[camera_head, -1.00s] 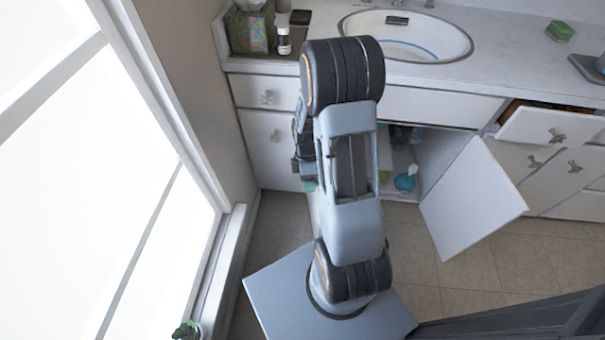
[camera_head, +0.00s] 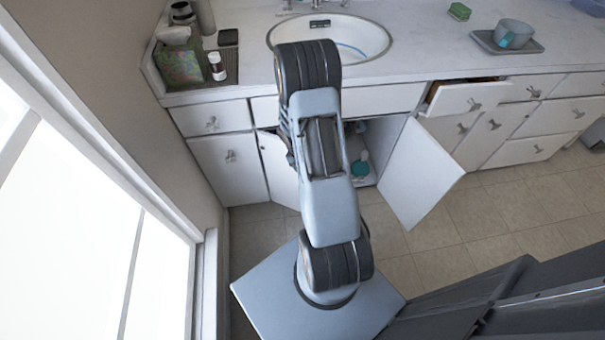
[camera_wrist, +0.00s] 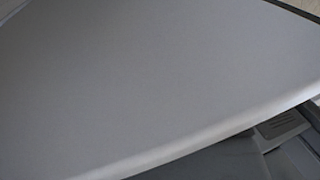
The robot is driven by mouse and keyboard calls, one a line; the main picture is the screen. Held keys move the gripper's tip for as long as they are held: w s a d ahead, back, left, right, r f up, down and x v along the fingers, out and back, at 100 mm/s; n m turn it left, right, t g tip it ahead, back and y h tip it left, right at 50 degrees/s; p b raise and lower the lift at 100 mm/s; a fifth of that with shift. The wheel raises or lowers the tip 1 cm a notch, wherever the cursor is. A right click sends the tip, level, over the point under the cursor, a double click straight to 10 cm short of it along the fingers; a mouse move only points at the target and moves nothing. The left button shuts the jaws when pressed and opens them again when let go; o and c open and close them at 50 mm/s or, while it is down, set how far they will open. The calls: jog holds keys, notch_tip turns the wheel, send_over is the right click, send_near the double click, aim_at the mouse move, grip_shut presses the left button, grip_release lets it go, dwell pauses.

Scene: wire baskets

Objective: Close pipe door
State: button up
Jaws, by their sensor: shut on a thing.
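The cabinet under the sink has two white pipe doors. The left pipe door (camera_head: 280,170) stands ajar and is partly hidden behind my arm. The right pipe door (camera_head: 420,172) stands wide open to the right. My gripper (camera_head: 291,153) is mostly hidden behind my arm, at the left pipe door. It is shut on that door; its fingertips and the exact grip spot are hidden. In the wrist view a plain pale panel (camera_wrist: 140,85), apparently this door, fills most of the picture.
A teal item (camera_head: 360,168) sits inside the open cabinet. A drawer (camera_head: 465,97) at the right is pulled out. The sink (camera_head: 365,40) and counter are above. A window wall (camera_head: 90,220) bounds the left; the tiled floor (camera_head: 500,220) at the right is clear.

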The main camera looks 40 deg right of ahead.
jog(key=shift+w+d+n, duration=0.3)
jog(key=shift+w+d, duration=0.1)
jog(key=shift+d, duration=0.1)
jog(key=o, duration=1.1)
jog(key=shift+o, duration=0.9)
jog(key=shift+s, duration=0.15)
jog(key=p+v, duration=0.3)
jog(key=v, duration=1.1)
jog(key=shift+a+p, duration=0.2)
jog(key=shift+p, duration=0.2)
jog(key=shift+s, duration=0.1)
